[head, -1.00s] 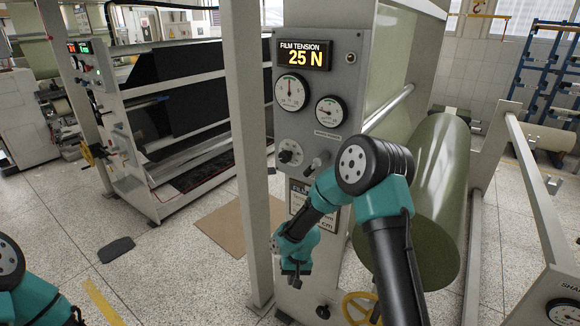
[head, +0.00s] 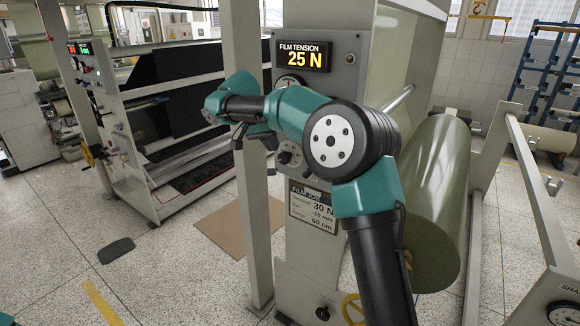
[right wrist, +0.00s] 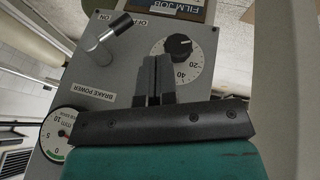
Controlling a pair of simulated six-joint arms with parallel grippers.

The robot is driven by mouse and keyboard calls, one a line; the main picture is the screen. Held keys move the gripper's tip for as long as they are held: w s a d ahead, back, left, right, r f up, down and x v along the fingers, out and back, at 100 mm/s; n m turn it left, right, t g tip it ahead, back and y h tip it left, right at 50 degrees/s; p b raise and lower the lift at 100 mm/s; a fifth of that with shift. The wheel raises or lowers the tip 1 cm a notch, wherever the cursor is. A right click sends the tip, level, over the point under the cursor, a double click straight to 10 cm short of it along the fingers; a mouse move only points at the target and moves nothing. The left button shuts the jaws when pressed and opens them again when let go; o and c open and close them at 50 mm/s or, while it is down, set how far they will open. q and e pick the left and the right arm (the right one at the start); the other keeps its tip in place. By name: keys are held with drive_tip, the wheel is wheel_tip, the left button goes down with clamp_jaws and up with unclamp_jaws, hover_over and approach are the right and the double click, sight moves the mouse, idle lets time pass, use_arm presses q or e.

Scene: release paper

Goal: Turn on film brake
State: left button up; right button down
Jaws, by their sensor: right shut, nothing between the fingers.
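The film tension panel (head: 345,75) stands at the centre of the head view, its display reading 25 N. In the right wrist view the panel appears upside down. There a lever (right wrist: 100,47) with a black tip rises at the upper left, by ON and OFF labels and a BRAKE POWER label (right wrist: 92,92). The black tip lies toward the OFF side. My right gripper (right wrist: 154,75) is shut and empty, in front of the panel between lever and dial knob (right wrist: 178,45). In the head view my arm hides much of the panel. My left gripper is out of view.
A gauge (right wrist: 58,135) is at the lower left of the wrist view. A FILM JOB card (head: 312,206) is below the controls. A grey post (head: 245,60) stands left of the panel and a large green film roll (head: 440,190) to its right.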

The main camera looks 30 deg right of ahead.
sight(287, 156)
drive_tip(key=r, duration=0.2)
drive_tip(key=r+m, duration=0.1)
drive_tip(key=shift+s+r+h, duration=0.25)
drive_tip(key=shift+s+h, duration=0.05)
drive_tip(key=shift+d, duration=0.1)
drive_tip(key=x, duration=0.9)
drive_tip(key=shift+f, duration=0.15)
drive_tip(key=shift+s+d+f, duration=1.2)
drive_tip(key=shift+s+f, duration=0.05)
drive_tip(key=shift+f, duration=0.15)
